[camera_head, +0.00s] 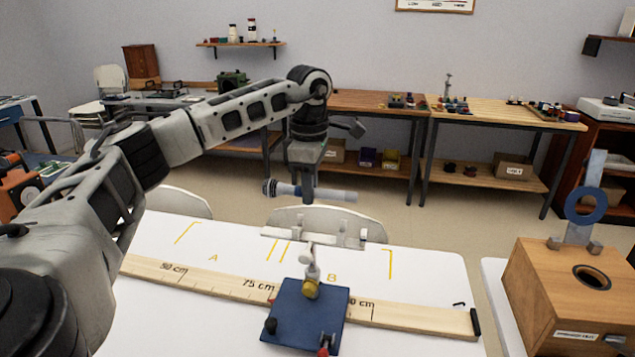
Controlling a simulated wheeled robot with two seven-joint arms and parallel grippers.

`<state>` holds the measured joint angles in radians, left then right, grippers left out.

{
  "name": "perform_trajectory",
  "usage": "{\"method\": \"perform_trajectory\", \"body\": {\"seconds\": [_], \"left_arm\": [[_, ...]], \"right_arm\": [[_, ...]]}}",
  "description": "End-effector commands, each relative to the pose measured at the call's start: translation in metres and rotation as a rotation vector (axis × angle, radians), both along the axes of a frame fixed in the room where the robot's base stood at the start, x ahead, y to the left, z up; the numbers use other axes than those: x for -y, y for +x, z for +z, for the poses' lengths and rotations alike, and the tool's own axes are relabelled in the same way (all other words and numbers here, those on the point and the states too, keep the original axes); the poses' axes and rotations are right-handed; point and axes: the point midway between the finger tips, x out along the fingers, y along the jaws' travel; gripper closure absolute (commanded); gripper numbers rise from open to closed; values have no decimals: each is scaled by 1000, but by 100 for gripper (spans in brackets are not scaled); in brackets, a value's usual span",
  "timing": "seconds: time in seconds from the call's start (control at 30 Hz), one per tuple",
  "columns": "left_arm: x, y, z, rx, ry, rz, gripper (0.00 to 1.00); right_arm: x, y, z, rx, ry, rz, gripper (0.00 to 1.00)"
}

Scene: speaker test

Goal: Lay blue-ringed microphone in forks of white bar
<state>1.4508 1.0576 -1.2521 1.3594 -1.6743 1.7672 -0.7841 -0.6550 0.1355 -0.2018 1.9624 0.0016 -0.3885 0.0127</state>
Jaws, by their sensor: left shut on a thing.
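The microphone (335,195) is a grey rod lying nearly level, with blue rings near its left end. My left gripper (307,192) points down and is shut on the middle of the microphone, holding it in the air. The white bar (290,237) with small upright forks stands below it in the picture, on a post with a yellow collar (310,289). The post rises from a blue base (295,312). A gap shows between microphone and bar; their distance in depth is hard to tell. My right gripper is not in view.
A wooden ruler (215,282) runs across the white table (170,315), passing at the blue base. A wooden box (550,295) with a round hole and a blue ring (586,205) on an upright stands at right. White chair backs (330,216) stand behind the table.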

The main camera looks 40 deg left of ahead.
Motion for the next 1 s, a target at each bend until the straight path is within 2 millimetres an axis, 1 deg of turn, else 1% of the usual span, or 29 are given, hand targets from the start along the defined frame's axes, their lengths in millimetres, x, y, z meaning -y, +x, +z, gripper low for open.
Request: {"method": "perform_trajectory", "body": {"seconds": [0.03, 0.1, 0.63, 1.0], "left_arm": [[0, 0, -6, 1, 0, 0, 100], [0, 0, -12, 1, 0, 0, 100], [0, 0, -49, 1, 0, 0, 100], [0, 0, -71, 0, -1, -1, 100]], "right_arm": [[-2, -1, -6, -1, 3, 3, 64], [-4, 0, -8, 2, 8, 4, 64], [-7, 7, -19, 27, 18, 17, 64], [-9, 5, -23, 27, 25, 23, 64]]}}
